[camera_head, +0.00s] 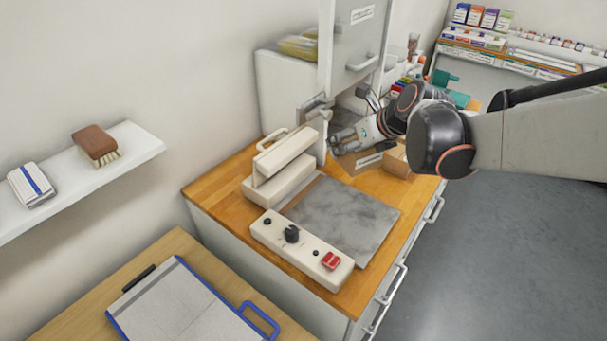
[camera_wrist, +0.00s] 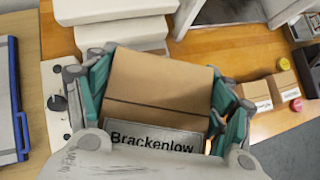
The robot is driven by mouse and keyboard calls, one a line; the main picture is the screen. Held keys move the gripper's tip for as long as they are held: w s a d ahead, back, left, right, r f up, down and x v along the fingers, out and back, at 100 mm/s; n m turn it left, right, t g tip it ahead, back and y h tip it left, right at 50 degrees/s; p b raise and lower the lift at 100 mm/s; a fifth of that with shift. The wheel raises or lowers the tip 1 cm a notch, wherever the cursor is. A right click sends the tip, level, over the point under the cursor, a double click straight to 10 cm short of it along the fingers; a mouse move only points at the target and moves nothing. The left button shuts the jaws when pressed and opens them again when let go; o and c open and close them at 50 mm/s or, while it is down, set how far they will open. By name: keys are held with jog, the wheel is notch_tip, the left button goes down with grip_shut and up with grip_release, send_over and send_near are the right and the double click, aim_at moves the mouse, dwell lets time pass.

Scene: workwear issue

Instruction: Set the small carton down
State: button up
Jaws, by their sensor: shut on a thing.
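In the wrist view my gripper (camera_wrist: 158,112) is shut on a brown cardboard carton (camera_wrist: 160,78), with its teal-padded fingers on both sides. A dark line crosses the carton, and a pale label reading "Brackenlow" (camera_wrist: 155,138) shows at its near end. In the head view my gripper (camera_head: 345,138) is above the back of the wooden counter (camera_head: 225,182). The wrist view does not show whether the carton's underside touches anything.
A cream sealing machine (camera_head: 285,170) and a grey plate (camera_head: 345,218) occupy the counter. Two small cartons (camera_wrist: 255,95) (camera_wrist: 285,87) stand at the right in the wrist view, near coloured round objects. A grey cabinet (camera_head: 350,45) stands behind. A blue-edged board (camera_head: 185,305) lies front left.

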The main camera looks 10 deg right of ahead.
jog(key=shift+a+f, duration=0.6)
jog(key=b, duration=0.5)
send_over(339, 210)
notch_tip(339, 210, down, 13)
jog(key=shift+s+f+b, duration=0.1)
jog(key=shift+f+b, duration=1.1)
jog(key=shift+f, duration=1.65)
jog(key=shift+f, duration=0.15)
jog(key=o, duration=1.7)
